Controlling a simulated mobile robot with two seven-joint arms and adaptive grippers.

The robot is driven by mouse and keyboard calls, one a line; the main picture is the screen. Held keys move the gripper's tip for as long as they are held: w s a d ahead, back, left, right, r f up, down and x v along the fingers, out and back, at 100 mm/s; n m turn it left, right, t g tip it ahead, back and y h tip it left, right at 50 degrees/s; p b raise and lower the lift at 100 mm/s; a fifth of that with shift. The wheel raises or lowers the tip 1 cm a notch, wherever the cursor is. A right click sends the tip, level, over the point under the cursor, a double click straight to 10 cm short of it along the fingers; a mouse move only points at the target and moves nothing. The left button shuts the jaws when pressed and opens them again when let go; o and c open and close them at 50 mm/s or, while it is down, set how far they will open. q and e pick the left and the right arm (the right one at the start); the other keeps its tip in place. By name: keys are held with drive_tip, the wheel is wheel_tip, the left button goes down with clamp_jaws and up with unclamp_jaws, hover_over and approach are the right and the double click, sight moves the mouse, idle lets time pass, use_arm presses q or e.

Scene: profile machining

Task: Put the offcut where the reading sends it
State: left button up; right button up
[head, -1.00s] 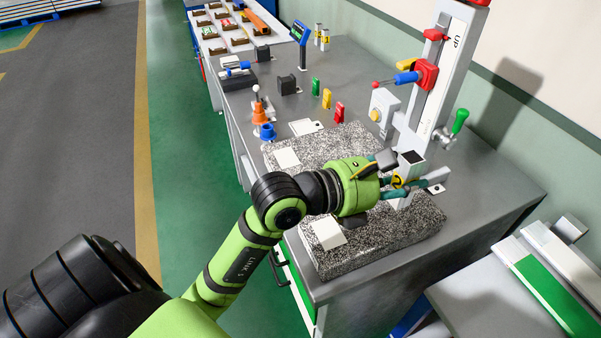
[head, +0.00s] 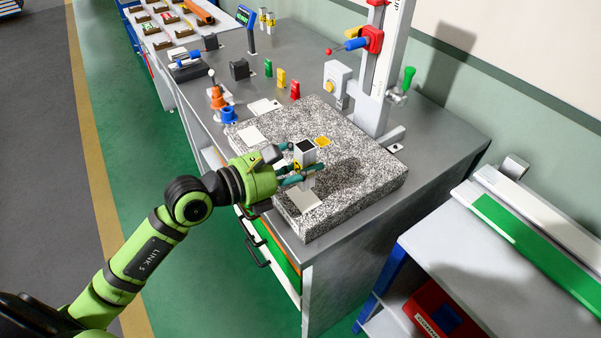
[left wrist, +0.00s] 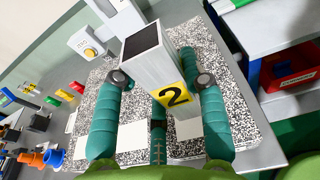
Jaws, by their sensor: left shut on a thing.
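The offcut (head: 304,152) is a pale grey upright block with a dark top and a yellow label reading "2". My left gripper (head: 301,176) is shut on it, with teal fingers around its sides. The left wrist view shows the offcut (left wrist: 152,58) between the fingers (left wrist: 160,100). It is over the near part of the speckled granite plate (head: 372,190), close to a white pad (head: 305,201); I cannot tell whether its base touches. A measuring stand (head: 377,100) with a red clamp stands behind the plate. A blue-framed display (head: 245,16) is at the back; its reading is illegible. My right gripper is not in view.
Green (head: 268,68), yellow (head: 281,78) and red (head: 295,89) tags stand behind the plate. A yellow square (head: 323,141) and another white pad (head: 250,134) lie on it. A red bin (head: 425,308) sits under the right-hand table. Orange and blue fittings stand at the bench's left edge.

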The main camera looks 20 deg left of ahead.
use_arm(q)
wheel_tip(320, 180, down, 4)
drive_tip(key=shift+a+f, duration=0.1)
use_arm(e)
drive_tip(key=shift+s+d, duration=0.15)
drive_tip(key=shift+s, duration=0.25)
use_arm(q)
drive_tip(key=shift+f, duration=0.2)
drive_tip(key=o, duration=1.3)
drive_tip(key=shift+r, duration=0.1)
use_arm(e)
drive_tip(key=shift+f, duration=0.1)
